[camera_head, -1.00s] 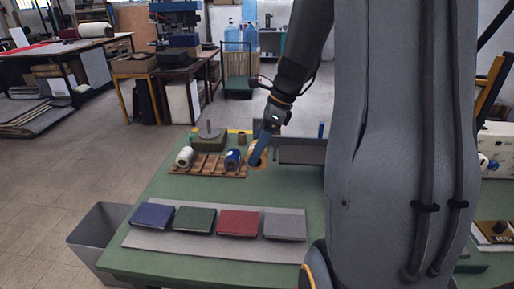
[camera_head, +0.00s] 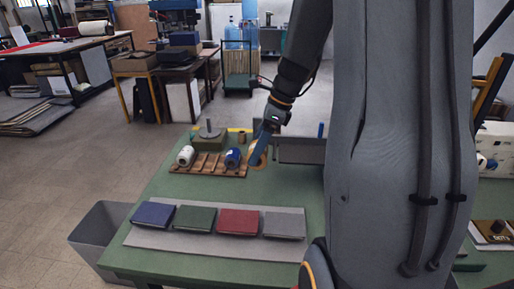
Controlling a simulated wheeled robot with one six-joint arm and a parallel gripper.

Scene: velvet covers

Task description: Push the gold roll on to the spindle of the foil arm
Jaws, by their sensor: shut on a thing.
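My gripper (camera_head: 259,153) is at the right end of the wooden rack (camera_head: 208,169) on the green table, its blue finger pointing down. It is shut on the gold roll (camera_head: 253,159), which shows as a gold-brown rim around the finger. The finger hides much of the roll, and I cannot tell whether the roll is clear of the rack. A blue roll (camera_head: 232,158) and a white roll (camera_head: 185,156) lie on the rack to the left. I cannot make out the spindle of the foil arm for certain.
Behind the rack stands an olive block with an upright post (camera_head: 209,134). A grey box-like thing (camera_head: 302,150) is right of the gripper. Blue, green, red and grey covers lie on a grey mat (camera_head: 140,240) in front. My own arm blocks the right side.

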